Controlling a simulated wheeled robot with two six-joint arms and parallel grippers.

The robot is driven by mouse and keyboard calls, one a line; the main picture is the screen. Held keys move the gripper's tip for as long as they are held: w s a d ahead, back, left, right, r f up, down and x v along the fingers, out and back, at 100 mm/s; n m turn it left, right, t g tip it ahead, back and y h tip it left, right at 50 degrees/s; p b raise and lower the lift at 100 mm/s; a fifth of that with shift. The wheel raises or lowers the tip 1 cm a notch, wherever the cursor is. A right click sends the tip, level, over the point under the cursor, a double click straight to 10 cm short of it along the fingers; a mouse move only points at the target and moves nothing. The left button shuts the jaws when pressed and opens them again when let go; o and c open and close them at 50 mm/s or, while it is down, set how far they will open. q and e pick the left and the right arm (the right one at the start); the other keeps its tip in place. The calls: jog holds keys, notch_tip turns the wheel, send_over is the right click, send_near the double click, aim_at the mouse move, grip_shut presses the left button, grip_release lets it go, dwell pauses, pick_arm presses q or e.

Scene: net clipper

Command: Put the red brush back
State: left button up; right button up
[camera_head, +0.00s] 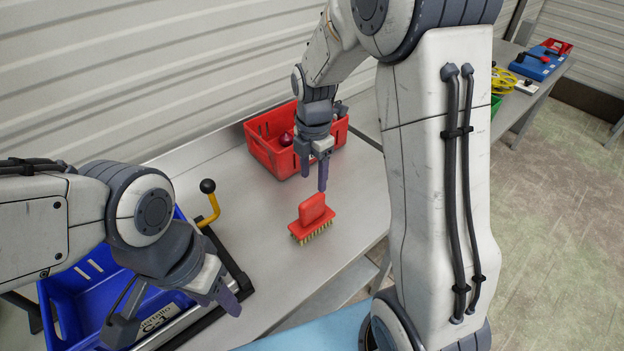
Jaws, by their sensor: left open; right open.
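The red brush (312,217) lies bristles down on the grey table (262,222), near its front edge. Its handle block faces up and its pale bristles show along the lower side. My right gripper (314,178) is open and empty, pointing down just above and behind the brush, apart from it as far as I can tell. My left gripper (180,312) is open and empty at the lower left, over the blue crate's side. A red basket (272,155) stands behind the brush against the wall, with a dark red object (286,139) inside.
A blue crate (72,296) sits at the lower left beside a black frame with a yellow lever (211,211) and black knob. Another table at the far right holds yellow-handled and blue items (538,64). The table around the brush is clear.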

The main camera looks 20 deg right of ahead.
jog(key=s+a+r+m, duration=0.1)
jog(key=s+a+m, duration=0.3)
jog(key=s, duration=0.4)
jog(key=s+a+r+m, duration=0.2)
jog(key=s+a+m, duration=0.3)
jog(key=s+m, duration=0.1)
jog(key=s+a+r+m+y, duration=0.1)
jog(key=s+a+m, duration=0.3)
jog(key=s, duration=0.5)
jog(key=shift+s+a+r+m, duration=0.35)
jog(key=shift+a+r+m, duration=0.05)
jog(key=shift+a+r, duration=0.25)
jog(key=shift+c, duration=0.3)
